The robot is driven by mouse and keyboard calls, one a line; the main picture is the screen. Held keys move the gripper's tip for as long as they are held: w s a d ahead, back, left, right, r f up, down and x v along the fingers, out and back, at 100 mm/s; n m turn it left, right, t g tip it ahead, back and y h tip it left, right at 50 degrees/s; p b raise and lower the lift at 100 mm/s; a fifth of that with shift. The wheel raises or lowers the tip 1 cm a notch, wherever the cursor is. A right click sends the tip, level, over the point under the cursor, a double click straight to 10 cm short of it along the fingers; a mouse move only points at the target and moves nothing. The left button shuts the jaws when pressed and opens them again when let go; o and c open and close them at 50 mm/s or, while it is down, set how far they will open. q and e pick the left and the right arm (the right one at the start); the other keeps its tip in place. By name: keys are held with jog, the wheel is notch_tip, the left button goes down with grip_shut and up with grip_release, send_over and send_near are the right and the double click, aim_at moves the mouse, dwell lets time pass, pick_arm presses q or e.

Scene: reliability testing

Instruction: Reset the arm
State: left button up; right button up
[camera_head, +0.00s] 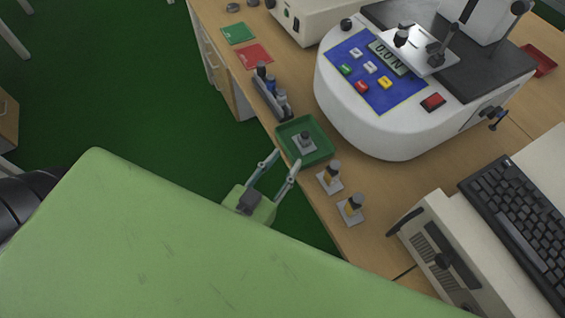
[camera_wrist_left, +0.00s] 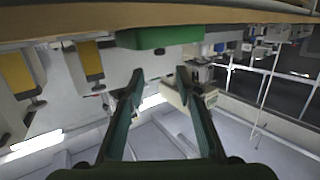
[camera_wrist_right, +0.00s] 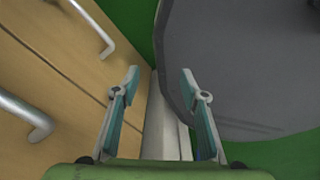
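My left gripper (camera_head: 278,172) is beside the table's edge, close to the green tray (camera_head: 318,157). Its fingers are apart, with nothing between them, and they also show spread in the left wrist view (camera_wrist_left: 158,78). A small grey part with a dark knob (camera_head: 304,143) sits in the green tray. In the left wrist view the green tray (camera_wrist_left: 160,38) shows at the table's edge. My right gripper (camera_wrist_right: 160,80) shows only in its own wrist view. Its fingers are spread and empty, in front of wooden drawers (camera_wrist_right: 50,85) and a grey rounded thing (camera_wrist_right: 235,65).
The wooden table (camera_head: 385,185) holds a white tester (camera_head: 400,135) with a blue panel. Two small parts with yellow (camera_head: 329,178) stand near the edge beside a beige box (camera_head: 437,250). A rack (camera_head: 268,100) stands behind the tray. A keyboard (camera_head: 520,225) lies at right. Green floor (camera_head: 110,80) is clear at left.

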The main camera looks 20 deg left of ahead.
dwell(0.3)
pick_arm(q)
jog(key=s+a+f+g+y, duration=0.2)
jog(key=a+f+g, duration=0.3)
jog(key=f+g, duration=0.1)
jog(key=s+f+m+g, duration=0.1)
jog(key=s+f+g, duration=0.1)
jog(key=s+g, duration=0.65)
jog(key=s+f, duration=0.2)
jog(key=f, duration=1.2)
jog(key=s+f, duration=0.2)
jog(key=f, duration=1.2)
jog(key=s+a+f, duration=0.2)
jog(key=s+f, duration=1.2)
jog(key=s, duration=0.2)
jog(key=shift+s+a+f+g+h, duration=0.25)
jog(key=shift+s+g+h, duration=0.1)
jog(key=shift+g, duration=0.1)
